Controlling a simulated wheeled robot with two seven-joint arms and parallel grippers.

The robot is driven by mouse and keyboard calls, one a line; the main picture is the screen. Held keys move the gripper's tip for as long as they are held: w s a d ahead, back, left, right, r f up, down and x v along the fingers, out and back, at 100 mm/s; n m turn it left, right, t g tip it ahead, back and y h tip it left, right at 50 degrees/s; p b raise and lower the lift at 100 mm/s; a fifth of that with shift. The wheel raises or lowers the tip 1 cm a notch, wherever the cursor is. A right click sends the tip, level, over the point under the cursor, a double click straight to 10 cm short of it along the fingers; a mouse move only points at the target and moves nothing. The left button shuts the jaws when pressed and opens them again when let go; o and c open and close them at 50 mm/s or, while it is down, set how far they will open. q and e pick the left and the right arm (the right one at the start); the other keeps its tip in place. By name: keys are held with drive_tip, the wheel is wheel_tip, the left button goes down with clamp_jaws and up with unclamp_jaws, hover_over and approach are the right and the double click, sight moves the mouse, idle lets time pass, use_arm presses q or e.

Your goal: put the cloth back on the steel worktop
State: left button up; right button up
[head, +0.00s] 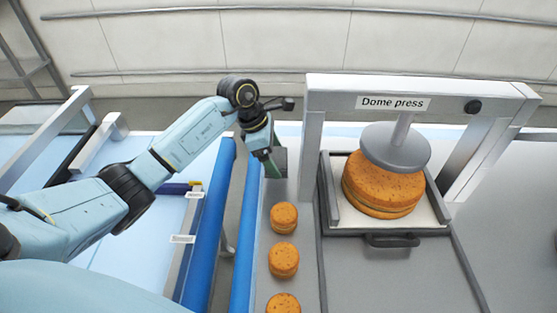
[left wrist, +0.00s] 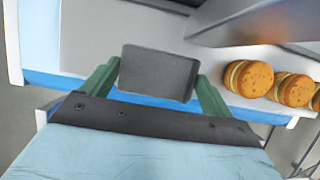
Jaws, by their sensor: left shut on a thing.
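My left gripper (head: 275,162) is over the back left part of the steel worktop (head: 350,275). It is shut on a dark grey, folded cloth (left wrist: 158,74), which shows as a flat block between the two green fingers in the left wrist view. In the head view the cloth (head: 281,158) is small and partly hidden by the gripper. It is close to the worktop's left edge; I cannot tell whether it touches the surface. My right gripper is in neither view.
A dome press (head: 395,147) stands right of the gripper, with a large filled round (head: 382,185) under its plate. Small filled rounds (head: 284,218) line the worktop's left side. Blue rails (head: 243,225) and a gap separate the worktop from the pale blue table (head: 120,240).

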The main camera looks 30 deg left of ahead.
sight(275, 158)
use_arm(q)
drive_tip(key=shift+w+d, duration=0.15)
drive_tip(key=shift+d, duration=0.2)
drive_tip(key=shift+w+d+f, duration=0.1)
drive_tip(key=shift+d+f, duration=0.1)
drive_tip(key=shift+f, duration=0.05)
drive_tip(key=shift+f+p, duration=0.5)
drive_tip(key=shift+f, duration=1)
drive_tip(key=shift+f, duration=0.15)
drive_tip(key=o, duration=0.8)
drive_tip(key=shift+c, duration=0.2)
drive_tip(key=b+v, duration=0.1)
drive_tip(key=v, duration=1.1)
drive_tip(key=shift+r, duration=0.25)
